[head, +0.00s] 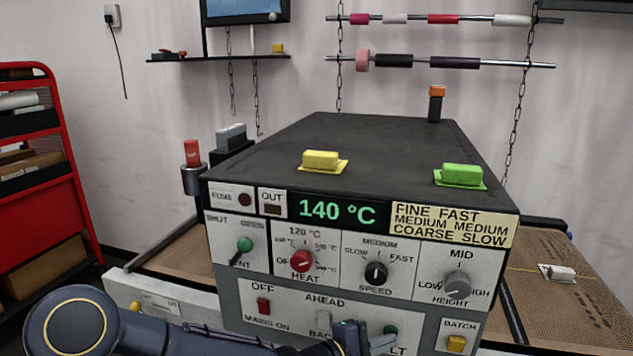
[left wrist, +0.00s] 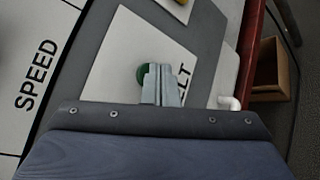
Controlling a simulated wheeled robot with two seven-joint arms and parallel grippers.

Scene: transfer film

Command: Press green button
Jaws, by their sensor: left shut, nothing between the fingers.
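The green button (head: 390,329) is on the lower front panel of the grey machine (head: 330,300), beside a partly covered label ending in "LT". In the left wrist view the green button (left wrist: 143,76) shows as a dark green round part, partly hidden behind the fingers. My left gripper (head: 384,342) comes in from the lower left, its fingers closed together and empty. In the left wrist view the closed fingertips of my left gripper (left wrist: 160,70) overlap the button's right side. I cannot tell whether they touch it. My right gripper is not in view.
The panel also has a red switch (head: 263,305), a yellow button (head: 456,343), a green-knobbed lever (head: 245,244) and several dials. A yellow block (head: 321,160) and a green block (head: 462,175) sit on top. A red cart (head: 45,190) stands at left.

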